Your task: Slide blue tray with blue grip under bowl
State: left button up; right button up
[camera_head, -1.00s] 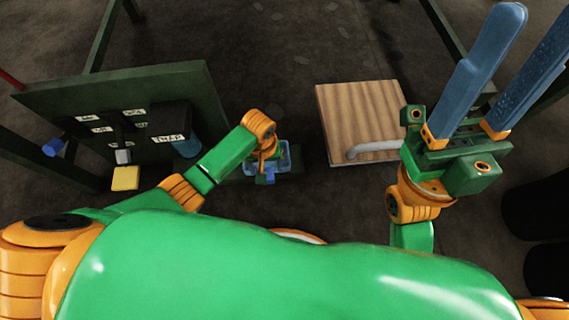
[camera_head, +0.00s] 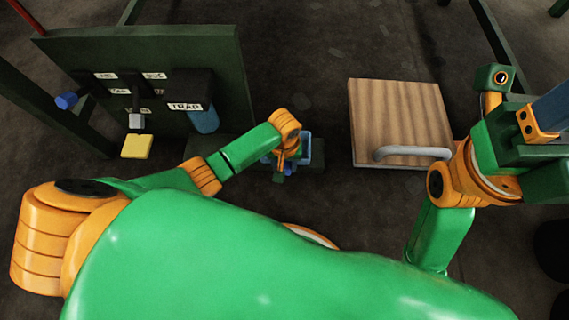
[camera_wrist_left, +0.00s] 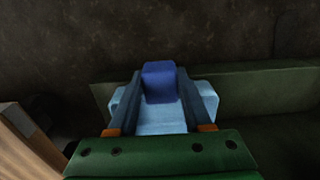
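The light-blue tray (camera_head: 306,147) sits low on a dark green ledge, partly hidden by my left gripper (camera_head: 289,168). In the left wrist view the tray (camera_wrist_left: 162,121) shows between and beyond my left fingers (camera_wrist_left: 162,92). Its darker blue grip (camera_wrist_left: 160,80) stands upright between the fingertips, which appear to press on both sides of it. The blue rounded bowl (camera_head: 204,121) hangs beneath a black block labelled TRAP, to the left of the tray. My right gripper (camera_head: 552,108) is at the right edge, away from these things. One finger shows and the other is cut off.
A wooden board (camera_head: 400,115) with a grey handle lies to the right. Dark floor shows between tray and board.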

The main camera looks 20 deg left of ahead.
pick_arm(q)
grip_shut()
dwell(1.1)
